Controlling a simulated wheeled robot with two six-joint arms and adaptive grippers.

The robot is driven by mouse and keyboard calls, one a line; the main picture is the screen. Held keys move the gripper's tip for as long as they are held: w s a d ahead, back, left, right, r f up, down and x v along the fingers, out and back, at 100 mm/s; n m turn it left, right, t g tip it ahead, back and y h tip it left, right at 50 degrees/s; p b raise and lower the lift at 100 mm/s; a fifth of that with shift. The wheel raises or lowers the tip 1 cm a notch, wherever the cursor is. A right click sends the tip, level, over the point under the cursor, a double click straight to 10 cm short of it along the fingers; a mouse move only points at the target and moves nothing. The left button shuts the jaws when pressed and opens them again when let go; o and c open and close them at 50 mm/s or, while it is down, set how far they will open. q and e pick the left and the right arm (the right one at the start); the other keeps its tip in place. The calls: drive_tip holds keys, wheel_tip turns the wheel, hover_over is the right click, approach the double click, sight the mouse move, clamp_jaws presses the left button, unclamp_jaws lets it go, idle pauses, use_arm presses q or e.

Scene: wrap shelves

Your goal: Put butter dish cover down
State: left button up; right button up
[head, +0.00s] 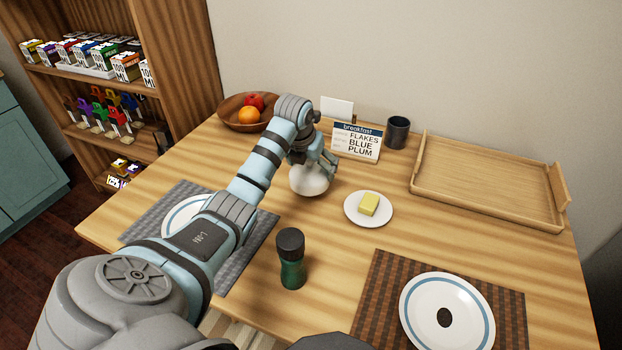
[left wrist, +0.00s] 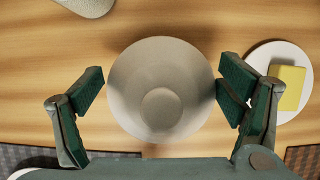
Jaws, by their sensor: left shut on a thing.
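The butter dish cover (head: 309,181) is a white, rounded dome in the middle of the table, left of the butter plate. In the left wrist view the cover (left wrist: 160,100) sits between the two fingers. My left gripper (head: 315,161) is shut on it from above. Whether its rim touches the wood I cannot tell. The white plate (head: 352,215) holds a yellow block of butter (head: 369,203), uncovered. The butter (left wrist: 288,86) also shows at the right of the left wrist view. My right gripper is not in view.
A breakfast sign (head: 356,142), a dark cup (head: 397,133) and a fruit bowl (head: 236,122) stand behind. A wooden tray (head: 490,180) is at the right. A green shaker (head: 291,262) and two placemats with plates lie in front. Bare wood surrounds the cover.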

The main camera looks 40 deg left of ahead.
sight(311, 177)
use_arm(q)
wheel_tip(311, 177, down, 4)
drive_tip(key=shift+r+b, duration=0.25)
drive_tip(key=shift+b, duration=0.2)
drive_tip(key=shift+f, duration=0.25)
drive_tip(key=o, duration=1)
drive_tip(key=shift+r, duration=0.1)
